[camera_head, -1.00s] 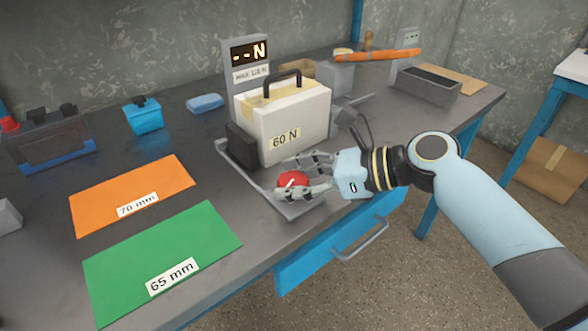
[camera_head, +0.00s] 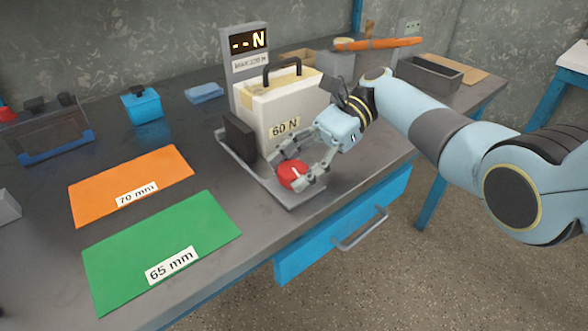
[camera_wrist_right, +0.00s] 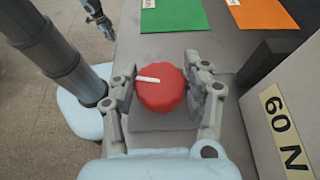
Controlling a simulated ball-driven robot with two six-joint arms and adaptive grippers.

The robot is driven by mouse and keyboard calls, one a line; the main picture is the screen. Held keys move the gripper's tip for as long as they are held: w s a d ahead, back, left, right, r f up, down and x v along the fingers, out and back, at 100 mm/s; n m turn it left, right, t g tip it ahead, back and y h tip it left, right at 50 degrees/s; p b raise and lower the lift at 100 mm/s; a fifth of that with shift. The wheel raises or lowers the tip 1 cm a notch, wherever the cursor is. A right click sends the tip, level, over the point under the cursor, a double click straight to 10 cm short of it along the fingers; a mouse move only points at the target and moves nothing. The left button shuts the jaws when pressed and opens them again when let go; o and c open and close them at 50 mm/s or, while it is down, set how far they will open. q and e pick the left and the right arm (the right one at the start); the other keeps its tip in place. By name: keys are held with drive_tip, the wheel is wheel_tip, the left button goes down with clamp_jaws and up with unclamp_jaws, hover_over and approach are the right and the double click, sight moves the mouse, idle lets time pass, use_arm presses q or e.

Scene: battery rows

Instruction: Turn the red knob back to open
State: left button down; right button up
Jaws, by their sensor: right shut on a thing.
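The red knob (camera_head: 291,175) sits on the front end of the grey clamp tray (camera_head: 300,200). It also shows in the wrist view (camera_wrist_right: 160,92), its white mark running toward the upper left. My right gripper (camera_head: 295,172) is shut on the knob, one finger on each side. In the wrist view its fingers (camera_wrist_right: 160,86) flank the knob. The white box marked 60 N (camera_head: 290,116) stands upright in the clamp behind the knob, by a dark jaw block (camera_head: 239,137). My left gripper (camera_wrist_right: 105,24) shows small at the top left of the wrist view; its jaws are unclear.
A display post (camera_head: 245,42) reads "--N" behind the box. An orange mat (camera_head: 130,180) and a green mat (camera_head: 160,245) lie to the left. A blue drawer (camera_head: 340,230) is below the front edge. A dark open bin (camera_head: 430,82) stands at the back right.

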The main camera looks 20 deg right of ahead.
drive_tip(key=shift+n+g+h, duration=0.4)
drive_tip(key=shift+n+g, duration=0.5)
drive_tip(key=shift+g, duration=0.1)
drive_tip(key=shift+n+g+h+p, duration=0.3)
drive_tip(key=shift+g+p, duration=0.1)
drive_tip(key=shift+f, duration=0.1)
drive_tip(key=o, duration=1.2)
drive_tip(key=shift+t, duration=0.4)
